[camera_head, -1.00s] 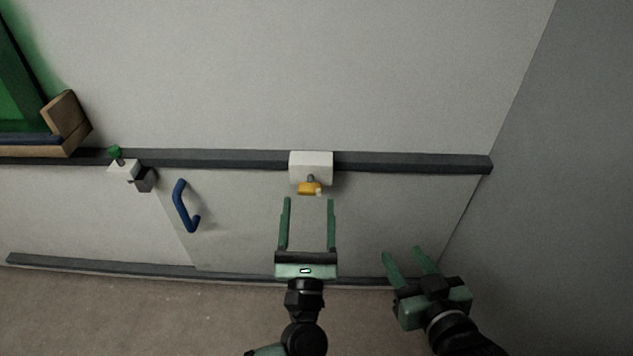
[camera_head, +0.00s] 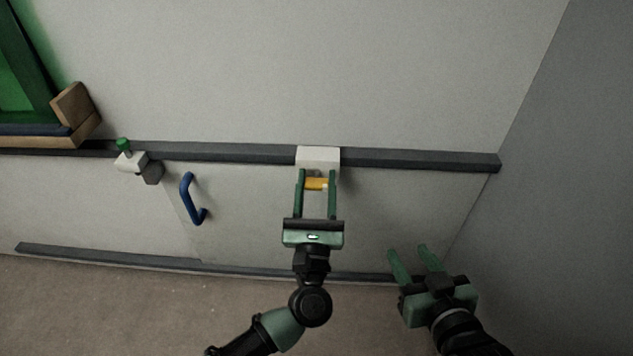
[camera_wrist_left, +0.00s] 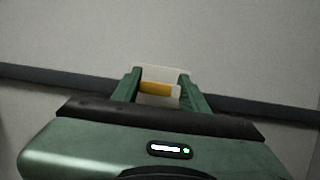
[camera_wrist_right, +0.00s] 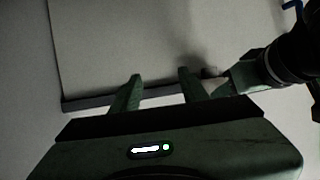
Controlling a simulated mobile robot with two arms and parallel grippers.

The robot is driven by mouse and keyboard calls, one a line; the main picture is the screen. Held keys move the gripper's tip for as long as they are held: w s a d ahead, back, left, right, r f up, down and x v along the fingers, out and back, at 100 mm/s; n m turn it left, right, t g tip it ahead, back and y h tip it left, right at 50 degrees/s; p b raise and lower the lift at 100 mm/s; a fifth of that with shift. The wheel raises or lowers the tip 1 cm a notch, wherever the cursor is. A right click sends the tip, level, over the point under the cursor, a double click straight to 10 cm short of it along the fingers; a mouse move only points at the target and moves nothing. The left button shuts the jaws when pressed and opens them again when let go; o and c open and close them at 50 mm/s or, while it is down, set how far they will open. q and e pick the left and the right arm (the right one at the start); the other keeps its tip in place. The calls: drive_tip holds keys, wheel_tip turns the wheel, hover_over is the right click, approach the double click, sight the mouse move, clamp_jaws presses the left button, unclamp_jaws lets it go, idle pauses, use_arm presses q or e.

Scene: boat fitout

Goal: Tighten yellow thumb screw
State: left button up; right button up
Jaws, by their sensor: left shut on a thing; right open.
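The yellow thumb screw (camera_head: 316,184) sits under a white block (camera_head: 318,157) mounted on the dark wall rail. My left gripper (camera_head: 317,178) reaches up to it, with its two green fingers shut on the screw from left and right. In the left wrist view the yellow screw (camera_wrist_left: 155,89) lies between the fingers, in front of the white block (camera_wrist_left: 160,73). My right gripper (camera_head: 409,251) is open and empty, low at the right, apart from the wall fittings. In the right wrist view nothing lies between its fingers (camera_wrist_right: 160,77).
The dark rail (camera_head: 420,160) runs along the wall. To the left are a blue handle (camera_head: 188,199) and a white clamp with a green knob (camera_head: 124,145). A green panel with wooden blocks (camera_head: 75,110) is at the upper left. A grey side wall (camera_head: 570,200) stands at right.

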use_arm(q)
drive_tip(key=m+h+p, duration=0.1)
drive_tip(key=m, duration=0.2)
drive_tip(key=m+h+p, duration=0.1)
drive_tip(key=m+h, duration=0.1)
drive_tip(key=m, duration=0.1)
drive_tip(key=shift+r, duration=0.1)
drive_tip(key=m+g+h+p, duration=0.1)
drive_tip(key=m+p, duration=0.1)
drive_tip(key=m, duration=0.1)
drive_tip(key=shift+d+h, duration=0.1)
drive_tip(key=shift+h, duration=0.2)
drive_tip(key=shift+m, duration=0.3)
use_arm(e)
drive_tip(key=s+d+f+g+h, duration=0.1)
drive_tip(key=s+d+f+g, duration=0.1)
drive_tip(key=s+f+g, duration=0.3)
drive_tip(key=s+d+f+g+h, duration=0.1)
drive_tip(key=s+d+f+g, duration=0.2)
drive_tip(key=s, duration=0.7)
drive_tip(key=shift+s+d+f+m+g+h, duration=0.3)
drive_tip(key=shift+s+d+f+g+h, duration=0.1)
drive_tip(key=shift+f+g, duration=0.6)
use_arm(q)
drive_tip(key=shift+m+h, duration=0.3)
drive_tip(key=o, duration=1.4)
drive_tip(key=shift+v, duration=4)
